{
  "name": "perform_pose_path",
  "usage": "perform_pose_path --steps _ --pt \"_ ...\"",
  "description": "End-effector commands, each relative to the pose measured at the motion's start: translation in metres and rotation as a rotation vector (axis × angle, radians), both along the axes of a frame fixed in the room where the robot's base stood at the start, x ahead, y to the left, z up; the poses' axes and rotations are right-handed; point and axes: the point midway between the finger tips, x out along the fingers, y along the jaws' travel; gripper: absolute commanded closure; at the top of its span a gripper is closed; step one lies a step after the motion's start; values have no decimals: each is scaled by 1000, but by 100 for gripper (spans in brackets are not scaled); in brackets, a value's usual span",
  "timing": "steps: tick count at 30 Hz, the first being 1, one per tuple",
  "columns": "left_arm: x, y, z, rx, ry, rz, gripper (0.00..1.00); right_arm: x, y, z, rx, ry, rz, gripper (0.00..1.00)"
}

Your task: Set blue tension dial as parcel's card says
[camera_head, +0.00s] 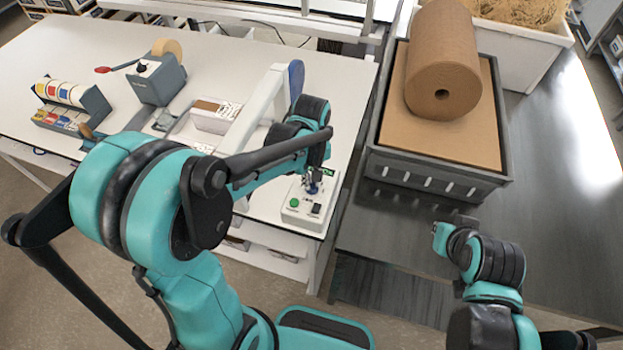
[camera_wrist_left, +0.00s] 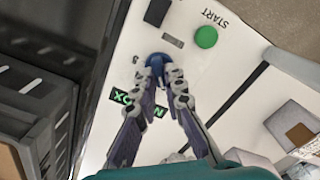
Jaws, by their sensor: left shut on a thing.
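The blue tension dial (camera_wrist_left: 156,62) is on a white control box (camera_head: 306,212), beside a green START button (camera_wrist_left: 206,37). My left gripper (camera_wrist_left: 166,78) is shut on the dial, with a fingertip on each side of it. In the head view, my left gripper (camera_head: 313,184) reaches down over the box and mostly covers the dial. The dial's setting and marks are largely hidden by the fingers. A small brown-and-white box (camera_head: 213,118) on the bench may be the parcel; no card text is readable. My right gripper (camera_head: 452,228) is at the lower right, away from the dial.
A white machine arm (camera_head: 260,105) stands behind the control box. A dark crate (camera_head: 430,170) holding brown sheet and a kraft paper roll (camera_head: 443,60) is to the right. A tape dispenser (camera_head: 157,80) and a label rack (camera_head: 75,107) stand at left. The dark table (camera_head: 560,200) has bare space.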

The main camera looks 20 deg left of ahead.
Motion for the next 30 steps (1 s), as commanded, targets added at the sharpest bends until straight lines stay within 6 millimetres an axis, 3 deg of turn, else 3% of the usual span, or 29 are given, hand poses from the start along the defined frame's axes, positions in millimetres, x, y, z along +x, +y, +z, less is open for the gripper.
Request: perform_pose_path --steps 14,15,17,18,26,30 --pt "1 0 1 1 -3 16 100 0 0 0 0 0 0 100" --pt "1 0 1 1 -3 16 87 0 0 0 0 0 0 100" --pt "1 0 1 1 -3 16 72 0 0 0 0 0 0 100" --pt "1 0 1 0 -2 16 69 0 0 0 0 0 0 100" --pt "1 0 1 1 -1 15 69 0 0 0 0 0 0 100" --pt "1 0 10 1 -1 15 69 0 0 0 0 0 0 100"
